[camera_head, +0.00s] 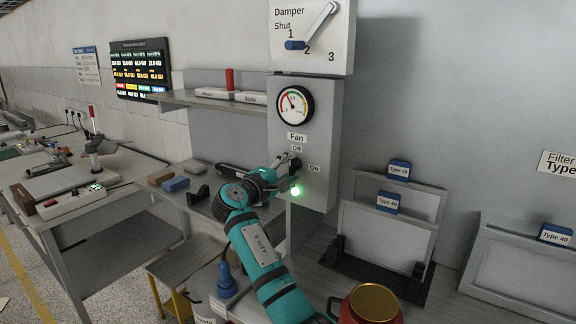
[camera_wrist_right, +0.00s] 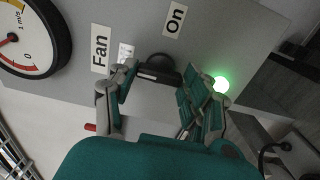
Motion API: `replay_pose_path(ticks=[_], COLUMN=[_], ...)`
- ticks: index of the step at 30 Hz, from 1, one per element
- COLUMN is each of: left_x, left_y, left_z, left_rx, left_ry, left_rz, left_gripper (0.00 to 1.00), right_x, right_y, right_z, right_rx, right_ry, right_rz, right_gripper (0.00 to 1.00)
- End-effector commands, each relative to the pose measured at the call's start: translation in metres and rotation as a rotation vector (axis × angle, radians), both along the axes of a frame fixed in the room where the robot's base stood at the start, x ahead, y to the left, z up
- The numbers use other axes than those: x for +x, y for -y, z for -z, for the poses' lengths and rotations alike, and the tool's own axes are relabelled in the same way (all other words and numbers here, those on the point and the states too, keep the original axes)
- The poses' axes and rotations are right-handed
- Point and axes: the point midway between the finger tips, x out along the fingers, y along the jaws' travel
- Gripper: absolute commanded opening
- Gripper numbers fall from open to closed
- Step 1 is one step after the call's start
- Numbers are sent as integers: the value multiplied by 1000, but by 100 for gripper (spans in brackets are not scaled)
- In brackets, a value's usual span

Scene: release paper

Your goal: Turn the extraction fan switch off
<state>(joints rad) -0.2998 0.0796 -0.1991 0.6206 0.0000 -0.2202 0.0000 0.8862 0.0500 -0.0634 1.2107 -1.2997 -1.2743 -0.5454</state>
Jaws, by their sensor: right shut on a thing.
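The fan switch (camera_head: 296,164) is a small dark knob on a grey panel, between the labels "Off" and "On". It also shows in the right wrist view as a black knob (camera_wrist_right: 160,68) beside the "On" label. My right gripper (camera_head: 287,172) is at the switch, its fingers on either side of the knob; it also shows in the wrist view (camera_wrist_right: 160,85). It is shut on the knob. Part of the knob is hidden by the fingers, and its exact setting is hard to tell. The green lamp (camera_head: 296,191) below is lit. My left gripper is not in view.
A round gauge (camera_head: 295,104) sits above the switch, and a damper lever (camera_head: 320,24) is higher up. A shelf (camera_head: 215,101) juts out at the left. Filter frames (camera_head: 385,235) stand to the right. A red canister (camera_head: 374,304) is at the front.

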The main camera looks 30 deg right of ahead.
Motion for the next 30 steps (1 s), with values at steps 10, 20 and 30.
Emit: replay_pose_path(ticks=[10, 20, 30], left_x=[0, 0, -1], left_y=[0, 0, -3], left_z=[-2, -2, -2], left_rx=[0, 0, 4], left_ry=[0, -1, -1], left_rz=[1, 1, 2], left_gripper=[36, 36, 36], right_x=[1, 0, 0], right_y=[0, 0, -2], right_z=[-3, -2, 0], right_rx=[-13, -11, -9], right_ry=[-16, -16, -17], right_rz=[-3, -2, -1], right_gripper=[17, 67, 73])
